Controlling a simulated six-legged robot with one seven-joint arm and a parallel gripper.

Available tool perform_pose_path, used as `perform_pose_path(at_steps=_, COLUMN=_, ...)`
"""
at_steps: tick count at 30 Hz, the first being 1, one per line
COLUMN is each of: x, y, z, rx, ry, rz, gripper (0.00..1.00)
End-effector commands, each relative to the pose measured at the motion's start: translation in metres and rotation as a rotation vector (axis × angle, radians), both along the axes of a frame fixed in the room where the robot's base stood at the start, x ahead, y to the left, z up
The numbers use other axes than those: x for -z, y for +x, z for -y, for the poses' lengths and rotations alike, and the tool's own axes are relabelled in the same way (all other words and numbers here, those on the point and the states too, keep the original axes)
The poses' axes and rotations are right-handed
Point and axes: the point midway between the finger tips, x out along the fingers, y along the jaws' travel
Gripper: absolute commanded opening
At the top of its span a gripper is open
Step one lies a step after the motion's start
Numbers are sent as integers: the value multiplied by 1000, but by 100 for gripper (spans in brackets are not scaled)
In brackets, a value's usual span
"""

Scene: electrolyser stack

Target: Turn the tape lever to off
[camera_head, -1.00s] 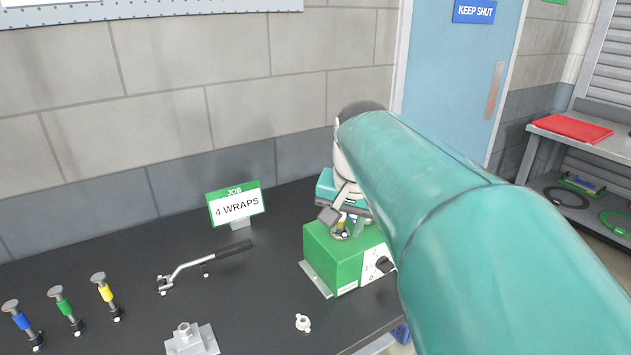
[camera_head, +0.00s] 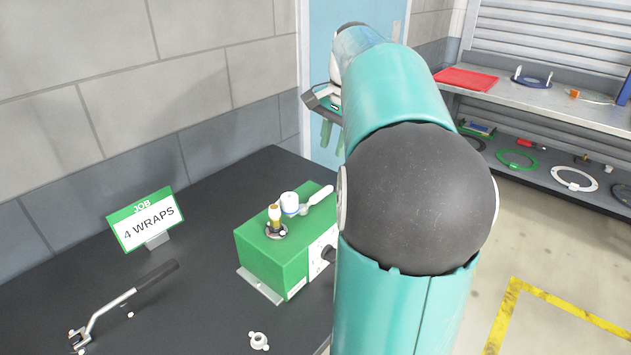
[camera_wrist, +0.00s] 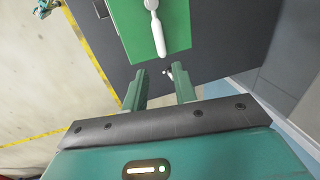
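A white lever (camera_head: 317,197) with a round white hub sits on top of the green box (camera_head: 268,262), beside a brass fitting (camera_head: 275,216). In the head view its handle points right and slightly up. In the wrist view the same lever (camera_wrist: 158,40) points toward my gripper. No off mark can be read. My gripper (camera_wrist: 161,76) is open with nothing between its fingers, its tips apart from the lever's end. In the head view my gripper (camera_head: 328,135) shows beyond the box, partly hidden by my arm.
A "4 WRAPS" job sign (camera_head: 145,222) stands on the dark bench. A black-handled crank (camera_head: 125,302) and a small white fitting (camera_head: 258,341) lie nearer. Shelves (camera_head: 560,100) with several parts stand at right.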

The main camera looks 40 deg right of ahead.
Motion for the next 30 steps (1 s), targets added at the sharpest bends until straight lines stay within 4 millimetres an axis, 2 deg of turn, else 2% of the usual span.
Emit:
perform_pose_path(at_steps=5, x=4, y=-4, z=6, rx=18, ry=9, rz=0, gripper=28)
perform_pose_path(at_steps=8, x=14, y=-4, z=5, rx=16, ry=10, rz=-2, gripper=28)
perform_pose_path(at_steps=24, x=114, y=14, z=3, rx=15, ry=11, rz=-2, gripper=28)
perform_pose_path(at_steps=30, x=133, y=20, z=4, rx=17, ry=8, rz=-1, gripper=28)
